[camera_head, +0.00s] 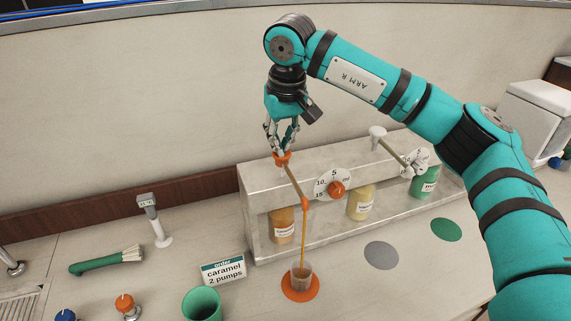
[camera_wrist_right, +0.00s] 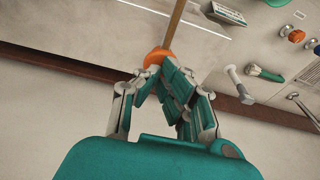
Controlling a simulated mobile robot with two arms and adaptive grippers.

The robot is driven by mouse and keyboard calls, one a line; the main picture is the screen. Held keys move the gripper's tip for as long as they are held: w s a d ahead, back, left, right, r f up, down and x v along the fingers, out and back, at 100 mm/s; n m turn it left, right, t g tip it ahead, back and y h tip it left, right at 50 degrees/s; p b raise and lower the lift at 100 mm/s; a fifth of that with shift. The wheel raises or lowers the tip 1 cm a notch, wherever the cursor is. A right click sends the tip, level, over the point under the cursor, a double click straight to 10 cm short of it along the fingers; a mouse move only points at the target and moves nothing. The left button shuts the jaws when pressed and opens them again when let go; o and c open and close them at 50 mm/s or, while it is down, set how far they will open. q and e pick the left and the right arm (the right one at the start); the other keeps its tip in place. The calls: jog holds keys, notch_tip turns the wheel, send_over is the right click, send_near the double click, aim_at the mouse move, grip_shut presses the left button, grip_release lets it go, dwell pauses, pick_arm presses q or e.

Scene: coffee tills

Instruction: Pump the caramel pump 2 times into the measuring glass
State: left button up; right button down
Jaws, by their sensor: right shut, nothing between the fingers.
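My right gripper (camera_head: 281,147) is shut and points down onto the orange top of the caramel pump (camera_head: 282,159); its fingertips appear to touch it. In the right wrist view the closed fingertips (camera_wrist_right: 160,72) are over the orange pump head (camera_wrist_right: 158,57). An amber stream runs from the orange-tipped spout (camera_head: 305,203) down into the measuring glass (camera_head: 301,272), which stands on an orange disc (camera_head: 287,289). Some amber liquid seems to be in the glass. The caramel bottle (camera_head: 283,226) sits in the rack below. My left gripper does not show.
The metal rack (camera_head: 262,181) also holds a yellow bottle (camera_head: 361,202) and a green bottle (camera_head: 423,182). An order card (camera_head: 223,271) reads caramel 2 pumps. A green cup (camera_head: 202,303) stands in front. Grey (camera_head: 381,256) and green (camera_head: 446,229) discs are bare.

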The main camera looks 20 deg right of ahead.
jog(key=shift+s+f, duration=0.1)
jog(key=shift+f, duration=0.25)
jog(key=shift+w+p+v, duration=0.2)
jog(key=shift+p+v, duration=0.65)
jog(key=shift+v, duration=0.25)
jog(key=shift+w+r+p, duration=0.1)
jog(key=shift+r+p, duration=0.85)
jog(key=shift+r, duration=0.4)
jog(key=w+p+v, duration=0.1)
jog(key=p+v, duration=0.3)
jog(key=v, duration=0.2)
jog(key=shift+p, duration=0.4)
